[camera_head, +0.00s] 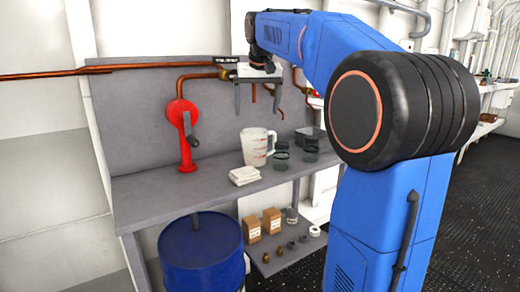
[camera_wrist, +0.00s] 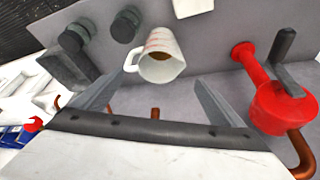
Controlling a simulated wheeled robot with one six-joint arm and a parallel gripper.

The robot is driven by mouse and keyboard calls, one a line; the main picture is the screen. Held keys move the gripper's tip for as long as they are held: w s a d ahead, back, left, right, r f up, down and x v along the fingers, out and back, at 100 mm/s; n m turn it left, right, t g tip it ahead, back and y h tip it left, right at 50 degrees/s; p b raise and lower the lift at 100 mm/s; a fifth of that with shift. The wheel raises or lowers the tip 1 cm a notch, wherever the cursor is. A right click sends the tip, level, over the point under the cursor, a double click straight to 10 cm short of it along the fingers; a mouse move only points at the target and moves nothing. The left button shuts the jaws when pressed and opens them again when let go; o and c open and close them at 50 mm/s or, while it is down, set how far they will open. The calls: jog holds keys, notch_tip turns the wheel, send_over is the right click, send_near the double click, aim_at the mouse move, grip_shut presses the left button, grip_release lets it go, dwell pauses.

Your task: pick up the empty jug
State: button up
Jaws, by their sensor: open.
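A white measuring jug (camera_head: 254,148) with red markings and a handle stands upright on the grey bench (camera_head: 150,192). In the wrist view the jug (camera_wrist: 163,68) is seen from above, its handle toward the left. A small brown patch shows inside it; I cannot tell what that is. My gripper (camera_head: 258,112) is open and empty, pointing down above the jug and apart from it. In the wrist view my gripper's two fingers (camera_wrist: 155,88) are spread wide, with the jug showing beyond and between them.
Two dark-lidded jars (camera_head: 281,156) and a grey tray (camera_head: 309,136) stand close to the jug's right. A folded white cloth (camera_head: 244,175) lies in front. A red crank fitting (camera_head: 184,135) stands left. Copper pipes (camera_head: 150,66) cross behind. A blue drum (camera_head: 201,255) is below.

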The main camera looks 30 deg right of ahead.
aim_at(255, 143)
jog(key=x, duration=1.6)
jog(key=shift+d+f, duration=0.1)
jog(key=shift+f, duration=0.3)
jog(key=shift+c, duration=0.7)
jog(key=c, duration=1.2)
jog(key=shift+r, duration=0.15)
